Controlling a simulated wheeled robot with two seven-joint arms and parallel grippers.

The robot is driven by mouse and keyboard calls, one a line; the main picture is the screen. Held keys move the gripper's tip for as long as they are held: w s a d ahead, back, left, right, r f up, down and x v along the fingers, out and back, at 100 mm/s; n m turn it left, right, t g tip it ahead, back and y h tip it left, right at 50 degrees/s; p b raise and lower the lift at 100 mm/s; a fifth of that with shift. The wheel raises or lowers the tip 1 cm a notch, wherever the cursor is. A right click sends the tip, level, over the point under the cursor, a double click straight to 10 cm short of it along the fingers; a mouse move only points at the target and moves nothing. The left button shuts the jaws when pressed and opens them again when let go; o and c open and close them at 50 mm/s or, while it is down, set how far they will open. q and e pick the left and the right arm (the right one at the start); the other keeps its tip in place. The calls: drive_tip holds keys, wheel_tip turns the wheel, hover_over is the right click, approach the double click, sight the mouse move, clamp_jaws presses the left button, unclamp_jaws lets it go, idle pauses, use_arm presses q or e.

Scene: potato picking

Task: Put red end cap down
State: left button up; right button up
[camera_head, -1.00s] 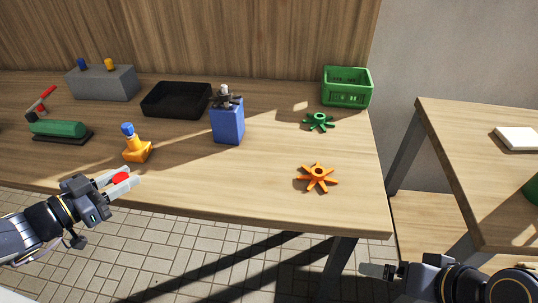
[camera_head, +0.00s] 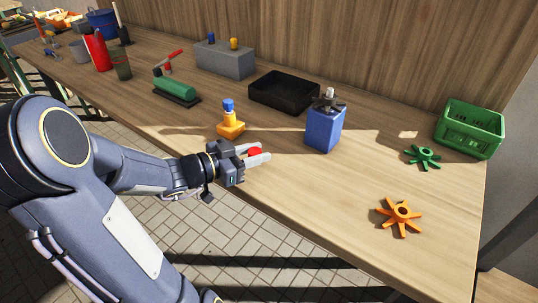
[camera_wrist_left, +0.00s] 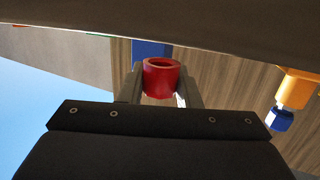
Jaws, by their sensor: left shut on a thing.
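The red end cap (camera_head: 255,152) is held between the fingers of my left gripper (camera_head: 258,155) at the front edge of the wooden table (camera_head: 330,190). In the left wrist view the cap (camera_wrist_left: 160,78) is a short red ring with an open hollow end, and the finger pads of the gripper (camera_wrist_left: 160,88) press on both sides of it. I cannot tell the exact gap between the cap and the table top. My right gripper is not in the head view now.
An orange block with a blue top (camera_head: 230,120) stands just behind the gripper. A blue box (camera_head: 324,130), a black tray (camera_head: 284,92) and a green crate (camera_head: 470,128) stand farther back. Orange (camera_head: 400,215) and green (camera_head: 423,156) star-shaped parts lie right. The table between them is clear.

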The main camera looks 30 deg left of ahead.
sight(268, 162)
use_arm(q)
drive_tip(key=shift+w+d+f, duration=0.45)
drive_tip(key=shift+w+f, duration=0.25)
drive_tip(key=shift+w, duration=0.15)
drive_tip(key=shift+w+d+f, duration=0.4)
drive_tip(key=shift+w+f, duration=0.25)
drive_tip(key=shift+w, duration=0.2)
drive_tip(key=shift+f+b, duration=0.15)
drive_tip(key=shift+b, duration=0.15)
drive_tip(key=o, duration=0.9)
drive_tip(key=shift+o, duration=0.2)
